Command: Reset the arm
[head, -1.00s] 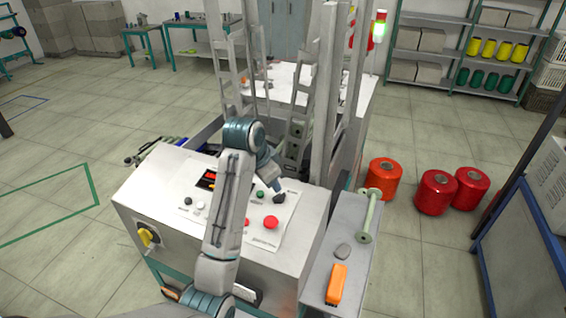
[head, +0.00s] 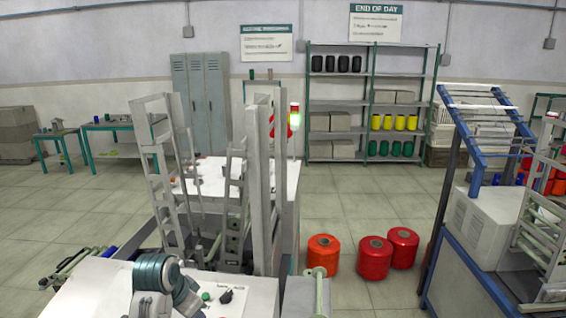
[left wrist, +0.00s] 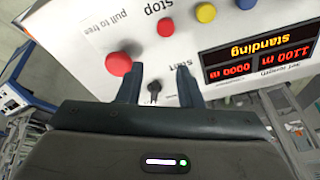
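My left arm (head: 155,278), grey with teal joints, shows at the bottom of the head view over the white control box. Its gripper is not clear there. In the left wrist view my left gripper (left wrist: 160,78) has its two dark fingers apart, pointing at the white control panel (left wrist: 90,22). A small black knob or key (left wrist: 154,90) shows between the fingers; I see gaps beside it. A large red button (left wrist: 118,64) is just left of the fingers. My right gripper is not in view.
Tall grey machine uprights (head: 262,190) stand behind the box. Orange and red thread cones (head: 374,258) stand on the floor to the right. A blue-framed machine (head: 480,210) is at far right. Floor between the cones and shelving (head: 335,152) is clear.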

